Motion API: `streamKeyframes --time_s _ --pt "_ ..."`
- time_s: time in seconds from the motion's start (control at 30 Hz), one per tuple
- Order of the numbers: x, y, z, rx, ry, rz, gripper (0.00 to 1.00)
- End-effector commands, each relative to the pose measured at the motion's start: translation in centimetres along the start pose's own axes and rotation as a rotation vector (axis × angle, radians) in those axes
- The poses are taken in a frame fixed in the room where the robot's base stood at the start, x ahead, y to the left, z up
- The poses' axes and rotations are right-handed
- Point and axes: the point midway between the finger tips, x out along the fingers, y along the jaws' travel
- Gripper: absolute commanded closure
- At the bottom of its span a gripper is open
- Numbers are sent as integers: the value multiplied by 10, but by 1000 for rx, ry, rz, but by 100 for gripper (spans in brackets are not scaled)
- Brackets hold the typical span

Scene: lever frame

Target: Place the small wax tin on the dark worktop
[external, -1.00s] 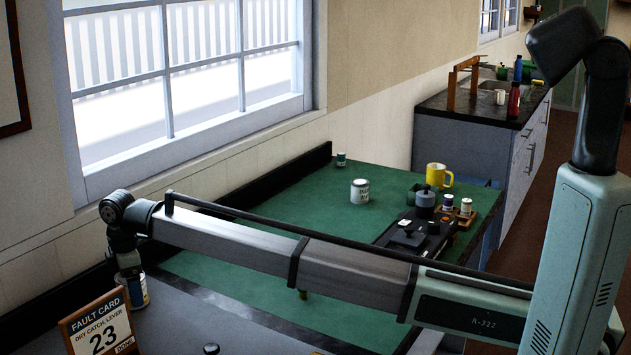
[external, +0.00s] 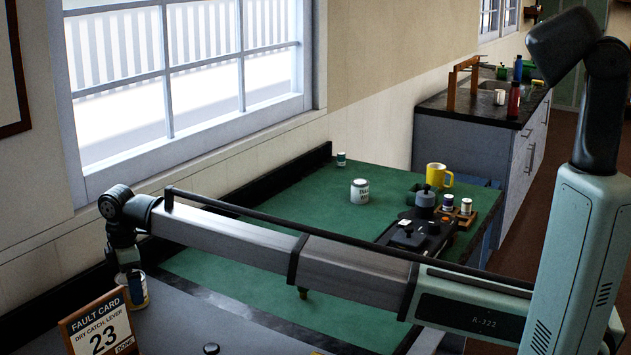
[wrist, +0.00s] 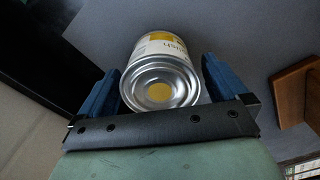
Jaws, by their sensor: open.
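A small tin with a yellow and white label and a bare metal end (wrist: 160,80) sits between my gripper's blue fingers (wrist: 155,85) in the wrist view. Gaps show beside it, and the fingers are open. Only the end of a word on its label is readable. In the external view this tin (external: 139,291) stands at the dark grey worktop (external: 185,325), directly below my gripper (external: 128,275), partly hidden. A larger white tin with dark lettering (external: 360,191) and a small green-and-white tin (external: 341,159) stand on the green mat (external: 300,195).
A dark tray of parts (external: 415,236), a yellow mug (external: 438,175) and small jars (external: 465,206) fill the mat's right side. A black-topped counter (external: 465,112) stands behind.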

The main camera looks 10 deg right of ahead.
Motion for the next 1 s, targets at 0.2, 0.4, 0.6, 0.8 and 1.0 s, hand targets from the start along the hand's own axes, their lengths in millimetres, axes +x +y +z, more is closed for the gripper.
streamKeyframes --time_s 0.2,0.4,0.6,0.8,1.0 --pt "-40 1 -1 0 1 1 0" --pt "-75 1 -1 0 1 1 0" --pt "-100 1 0 0 0 0 0" --pt "-109 0 0 0 0 0 0" --pt "-109 0 0 0 0 0 0"
